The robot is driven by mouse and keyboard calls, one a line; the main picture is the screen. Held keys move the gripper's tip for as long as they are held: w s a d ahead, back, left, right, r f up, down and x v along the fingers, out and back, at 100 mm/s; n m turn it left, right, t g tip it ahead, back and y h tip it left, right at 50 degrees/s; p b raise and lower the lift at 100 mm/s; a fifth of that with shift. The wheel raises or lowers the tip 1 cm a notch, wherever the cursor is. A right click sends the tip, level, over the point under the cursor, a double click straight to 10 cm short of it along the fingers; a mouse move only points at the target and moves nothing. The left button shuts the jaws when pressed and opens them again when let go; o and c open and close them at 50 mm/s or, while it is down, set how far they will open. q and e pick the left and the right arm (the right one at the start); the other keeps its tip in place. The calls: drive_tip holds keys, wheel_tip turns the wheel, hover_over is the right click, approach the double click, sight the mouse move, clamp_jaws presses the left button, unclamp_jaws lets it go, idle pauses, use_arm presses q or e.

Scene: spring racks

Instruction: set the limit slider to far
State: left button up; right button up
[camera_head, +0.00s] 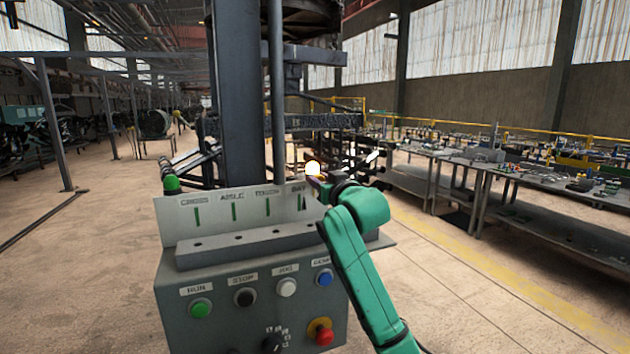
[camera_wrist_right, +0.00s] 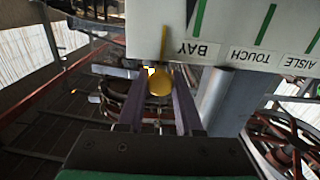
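No part can be made out clearly as the limit slider, and no "far" mark is legible. My left gripper is out of view.
The box front carries a green button (camera_head: 200,308), a black button (camera_head: 245,297), a white button (camera_head: 287,287), a blue button (camera_head: 325,278) and a red mushroom button (camera_head: 324,337). A steel column (camera_head: 238,90) rises behind. Workbenches (camera_head: 540,180) stand at right.

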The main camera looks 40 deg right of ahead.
drive_tip(key=o, duration=0.4)
drive_tip(key=shift+d, duration=0.15)
drive_tip(key=shift+s+d, duration=0.1)
drive_tip(key=shift+d, duration=0.1)
drive_tip(key=shift+a, duration=0.1)
drive_tip(key=shift+s+a+f+b, duration=0.1)
drive_tip(key=shift+s+a+b, duration=0.1)
drive_tip(key=shift+s+b, duration=0.15)
drive_tip(key=b+v, duration=0.5)
drive_tip(key=v, duration=0.8)
drive_tip(key=shift+s, duration=0.4)
